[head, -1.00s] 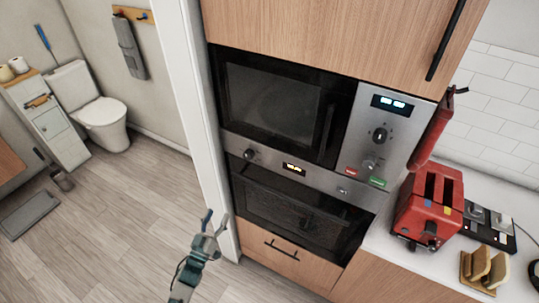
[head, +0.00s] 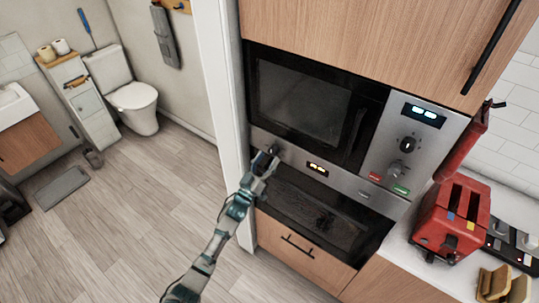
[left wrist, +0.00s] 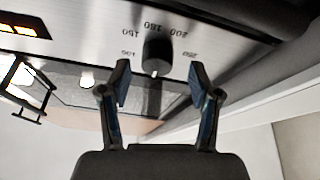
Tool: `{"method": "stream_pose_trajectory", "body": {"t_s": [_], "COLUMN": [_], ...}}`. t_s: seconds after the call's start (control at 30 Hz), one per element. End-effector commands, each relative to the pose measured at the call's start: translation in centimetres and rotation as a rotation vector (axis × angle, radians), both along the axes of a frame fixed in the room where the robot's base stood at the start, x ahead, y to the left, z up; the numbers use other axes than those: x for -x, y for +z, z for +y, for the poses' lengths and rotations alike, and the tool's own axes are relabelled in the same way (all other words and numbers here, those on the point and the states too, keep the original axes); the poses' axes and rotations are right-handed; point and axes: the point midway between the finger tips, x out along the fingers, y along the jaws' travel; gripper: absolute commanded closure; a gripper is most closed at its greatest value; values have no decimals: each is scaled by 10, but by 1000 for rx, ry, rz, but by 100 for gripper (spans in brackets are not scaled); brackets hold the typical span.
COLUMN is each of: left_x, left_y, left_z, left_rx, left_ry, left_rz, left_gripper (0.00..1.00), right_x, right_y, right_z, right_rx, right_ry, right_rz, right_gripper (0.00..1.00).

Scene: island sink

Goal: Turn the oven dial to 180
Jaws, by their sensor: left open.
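The oven dial (head: 273,150) is a dark knob at the left end of the steel oven panel (head: 345,183). In the left wrist view the dial (left wrist: 157,52) shows upside down among printed numbers, including 150, 180, 200 and 250. A pale mark shows at its lower end in that picture, on the side away from the numbers. My left gripper (head: 265,163) is open at the panel. In the wrist view its fingertips (left wrist: 159,75) lie either side of the dial, with gaps; contact is not visible. My right gripper is not in view.
A microwave (head: 305,102) with its own knobs sits above the oven (head: 320,212). A wooden drawer (head: 300,250) is below. A red toaster (head: 452,218) stands on the white counter (head: 405,262) at right. Open floor (head: 150,220) lies left, beyond a white door frame (head: 223,110).

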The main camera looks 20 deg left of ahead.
Motion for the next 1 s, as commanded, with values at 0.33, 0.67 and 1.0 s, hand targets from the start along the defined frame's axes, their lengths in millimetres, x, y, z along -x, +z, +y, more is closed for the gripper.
{"method": "stream_pose_trajectory", "body": {"t_s": [0.33, 0.67, 1.0], "left_x": [-17, -17, -17], "left_y": [7, 7, 7], "left_z": [-6, -5, -5], "left_rx": [1, 0, -18], "left_ry": [-1, 0, 0], "left_rz": [1, 0, -6], "left_gripper": [37, 82, 97], "right_x": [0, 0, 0], "right_y": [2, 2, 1], "right_z": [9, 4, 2], "right_rx": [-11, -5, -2], "right_ry": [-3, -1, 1], "right_rz": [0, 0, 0], "right_gripper": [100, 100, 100]}}
